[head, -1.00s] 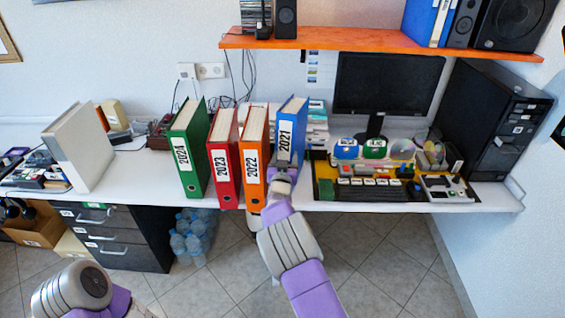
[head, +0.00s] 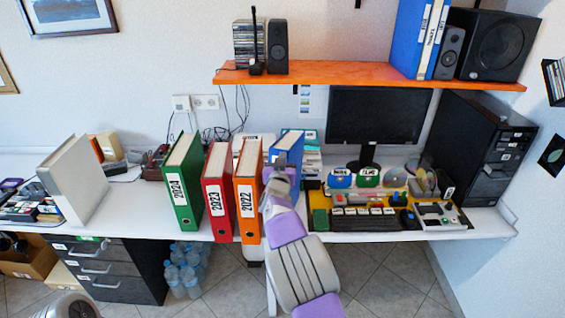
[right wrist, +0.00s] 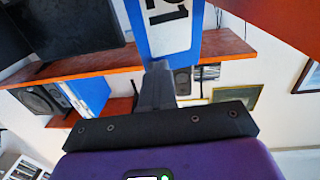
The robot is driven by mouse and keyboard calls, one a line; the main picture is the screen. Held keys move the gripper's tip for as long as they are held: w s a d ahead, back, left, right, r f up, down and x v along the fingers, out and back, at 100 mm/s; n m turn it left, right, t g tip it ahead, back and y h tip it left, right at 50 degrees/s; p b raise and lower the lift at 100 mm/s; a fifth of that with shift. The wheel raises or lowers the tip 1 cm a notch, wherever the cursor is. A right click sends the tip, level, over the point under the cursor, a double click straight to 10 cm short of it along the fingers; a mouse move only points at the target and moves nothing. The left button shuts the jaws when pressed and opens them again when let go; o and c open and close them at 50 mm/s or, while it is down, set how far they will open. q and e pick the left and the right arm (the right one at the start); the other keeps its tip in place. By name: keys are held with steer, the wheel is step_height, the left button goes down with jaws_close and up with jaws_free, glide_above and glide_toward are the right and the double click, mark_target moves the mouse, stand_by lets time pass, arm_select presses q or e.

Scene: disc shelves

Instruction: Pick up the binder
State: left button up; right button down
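The binders stand upright in a row on the white desk (head: 130,207): green 2024 (head: 183,185), red 2023 (head: 217,190), orange 2022 (head: 248,195), and a blue one (head: 289,142) at the right end. My right gripper (head: 281,160) is in front of the blue binder's spine and covers its label. In the right wrist view, the blue binder (right wrist: 172,28) shows upside down just beyond my right gripper (right wrist: 157,78). Its fingers look together as one narrow post, overlapping the binder's end. I cannot tell whether they touch or pinch it. My left gripper is out of view.
An orange shelf (head: 360,75) with speakers and other binders hangs above the desk. A monitor (head: 379,115), a keyboard (head: 364,219) and a black computer tower (head: 480,145) are to the right. A white binder (head: 78,185) stands at left, with clear desk beside it.

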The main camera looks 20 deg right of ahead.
steer(key=shift+c, duration=1.9)
jaws_free()
steer(key=shift+r, duration=0.1)
